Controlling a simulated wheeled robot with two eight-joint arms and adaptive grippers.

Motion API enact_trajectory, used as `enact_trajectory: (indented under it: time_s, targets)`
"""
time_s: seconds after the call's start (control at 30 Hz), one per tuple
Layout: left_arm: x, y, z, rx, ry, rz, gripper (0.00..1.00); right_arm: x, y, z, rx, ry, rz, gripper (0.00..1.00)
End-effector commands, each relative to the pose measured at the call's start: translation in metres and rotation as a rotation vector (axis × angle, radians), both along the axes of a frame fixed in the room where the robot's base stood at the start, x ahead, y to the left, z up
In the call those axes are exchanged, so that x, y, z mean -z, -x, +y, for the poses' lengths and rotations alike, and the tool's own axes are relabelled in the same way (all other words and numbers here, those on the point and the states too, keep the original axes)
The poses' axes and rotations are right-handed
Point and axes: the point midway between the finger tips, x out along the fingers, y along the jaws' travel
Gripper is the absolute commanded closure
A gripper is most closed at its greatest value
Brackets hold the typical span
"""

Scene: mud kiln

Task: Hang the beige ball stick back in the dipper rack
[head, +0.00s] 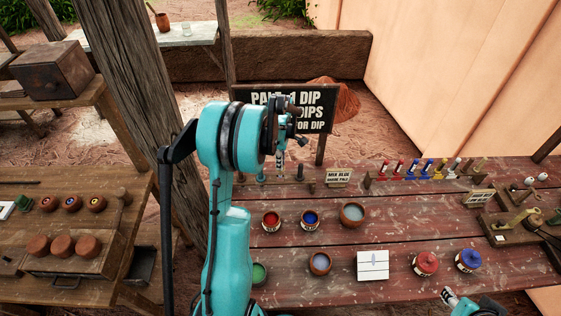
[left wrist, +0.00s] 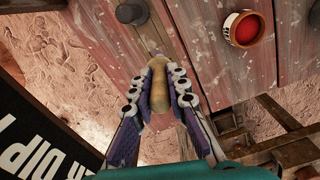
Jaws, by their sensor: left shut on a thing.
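The beige ball stick (left wrist: 157,85) is between the fingers of my left gripper (left wrist: 160,88), which is shut on it. Its rounded beige end shows in the left wrist view; the rest is hidden. In the head view my left gripper (head: 280,160) hangs over the back edge of the red table, and the stick is hard to make out there. A wooden rack (head: 425,177) with several coloured sticks stands at the back right of the table. I cannot tell whether it is the dipper rack. My right gripper (head: 450,297) shows only partly at the bottom right, its jaws unclear.
A low wooden strip with dark pegs (head: 313,186) lies beneath my left gripper. Red (head: 271,222) and blue (head: 310,219) paint pots, a clay bowl (head: 351,214), a white tile (head: 373,265) and lidded pots (head: 425,264) stand on the table. A black sign (head: 300,108) stands behind.

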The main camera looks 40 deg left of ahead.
Motion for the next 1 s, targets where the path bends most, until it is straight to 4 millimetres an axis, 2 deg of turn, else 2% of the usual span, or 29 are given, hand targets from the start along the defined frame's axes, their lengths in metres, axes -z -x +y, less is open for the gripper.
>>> enact_trajectory:
  time_s: [0.2, 0.63, 1.0]
  targets:
    - [0.008, 0.000, 0.000, 0.000, 0.000, 0.000, 1.00, 0.007, 0.000, 0.000, 0.000, 0.000, 0.000, 0.60]
    - [0.009, 0.000, 0.000, 0.000, 0.000, 0.000, 1.00, 0.008, 0.000, 0.000, 0.000, 0.000, 0.000, 0.60]
    - [0.021, 0.000, 0.000, 0.000, 0.000, 0.000, 1.00, 0.018, 0.000, 0.000, 0.000, 0.000, 0.000, 0.60]
